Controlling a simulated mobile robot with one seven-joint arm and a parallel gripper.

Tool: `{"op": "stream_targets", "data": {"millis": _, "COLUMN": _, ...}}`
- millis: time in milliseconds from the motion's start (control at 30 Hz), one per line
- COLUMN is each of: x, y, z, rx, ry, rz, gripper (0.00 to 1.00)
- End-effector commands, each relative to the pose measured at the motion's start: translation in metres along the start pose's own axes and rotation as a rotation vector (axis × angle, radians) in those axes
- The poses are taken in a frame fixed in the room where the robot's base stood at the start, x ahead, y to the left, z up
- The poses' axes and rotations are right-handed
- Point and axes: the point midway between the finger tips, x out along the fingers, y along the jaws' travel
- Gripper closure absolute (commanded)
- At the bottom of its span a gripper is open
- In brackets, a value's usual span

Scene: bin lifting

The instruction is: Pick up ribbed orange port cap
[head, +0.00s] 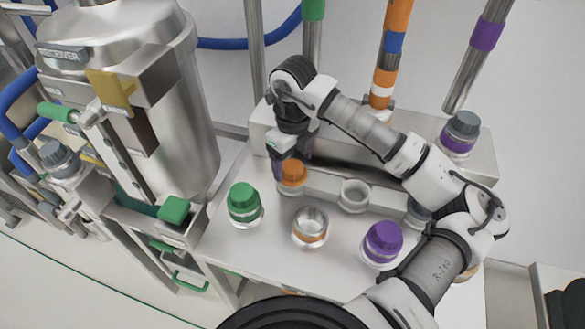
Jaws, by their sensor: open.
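My gripper (280,168) points down beside the cap, with a finger at the cap's left side. The jaws are open. The far finger and the exact gap to the cap are hidden by the gripper body and the small picture size.
A green cap (244,199), a purple cap (383,239) and an open orange-banded port (310,226) stand in front on the bench (275,258). An open port (354,195) is right of the orange cap. A grey cap (463,128) stands at back right. A steel vessel (170,110) rises at left.

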Motion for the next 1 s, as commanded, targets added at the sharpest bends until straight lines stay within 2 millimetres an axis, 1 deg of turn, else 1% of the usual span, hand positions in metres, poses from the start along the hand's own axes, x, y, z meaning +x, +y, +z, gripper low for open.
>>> {"op": "stream_targets", "data": {"millis": 100, "x": 0.014, "y": 0.0, "z": 0.0, "rx": 0.002, "ry": 0.002, "rz": 0.004, "gripper": 0.24}}
{"op": "stream_targets", "data": {"millis": 200, "x": 0.023, "y": 0.0, "z": 0.001, "rx": 0.001, "ry": 0.0, "rz": 0.002, "gripper": 0.24}}
{"op": "stream_targets", "data": {"millis": 300, "x": 0.028, "y": 0.0, "z": 0.001, "rx": 0.001, "ry": 0.0, "rz": 0.0, "gripper": 0.24}}
{"op": "stream_targets", "data": {"millis": 467, "x": 0.028, "y": 0.0, "z": 0.001, "rx": 0.001, "ry": 0.001, "rz": -0.001, "gripper": 0.24}}
{"op": "stream_targets", "data": {"millis": 800, "x": 0.027, "y": 0.0, "z": 0.001, "rx": 0.001, "ry": 0.001, "rz": -0.001, "gripper": 0.67}}
{"op": "stream_targets", "data": {"millis": 1000, "x": 0.027, "y": 0.0, "z": 0.001, "rx": 0.001, "ry": 0.001, "rz": -0.001, "gripper": 0.67}}
